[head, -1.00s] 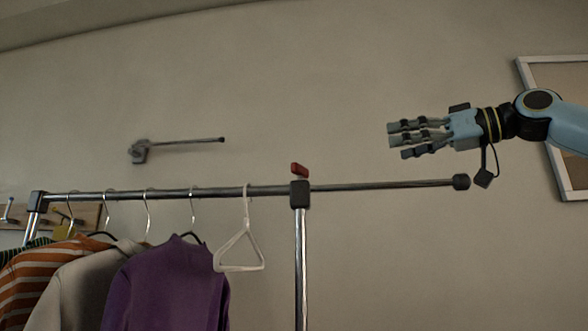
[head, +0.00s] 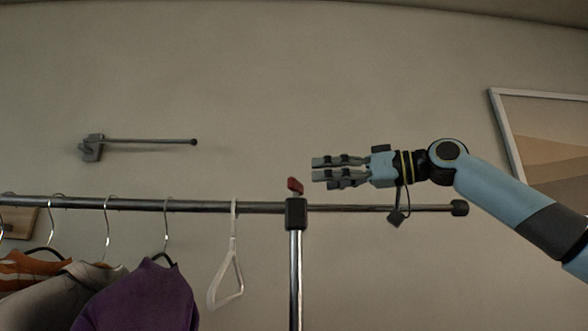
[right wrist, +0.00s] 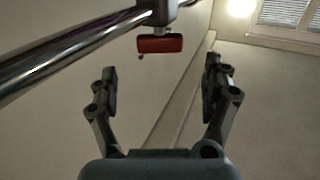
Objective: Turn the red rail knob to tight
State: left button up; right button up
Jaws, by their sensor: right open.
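The red rail knob (head: 295,185) sits on top of the black joint block (head: 296,213) where the upright meets the rail. It looks slightly tilted in the head view. In the right wrist view the red knob (right wrist: 160,44) shows ahead of the open fingers, near the top of the picture. My right gripper (head: 318,174) is open and empty, just right of the knob and level with it or slightly above, with a small gap between. It also shows in the right wrist view (right wrist: 160,80), with its fingers wide apart. My left gripper is not in view.
The chrome rail (head: 370,208) runs below my right gripper and ends in a black cap (head: 459,208). A white hanger (head: 227,275) and a purple garment (head: 145,298) hang left of the upright (head: 296,280). A wall bracket (head: 140,142) and a framed picture (head: 545,130) are behind.

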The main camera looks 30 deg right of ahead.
aim_at(300, 182)
jog(key=p+x, duration=0.3)
jog(key=x, duration=0.3)
jog(key=shift+w+a+r, duration=0.15)
jog(key=shift+w+a+p, duration=0.25)
jog(key=shift+w+p, duration=0.05)
jog(key=shift+w, duration=0.1)
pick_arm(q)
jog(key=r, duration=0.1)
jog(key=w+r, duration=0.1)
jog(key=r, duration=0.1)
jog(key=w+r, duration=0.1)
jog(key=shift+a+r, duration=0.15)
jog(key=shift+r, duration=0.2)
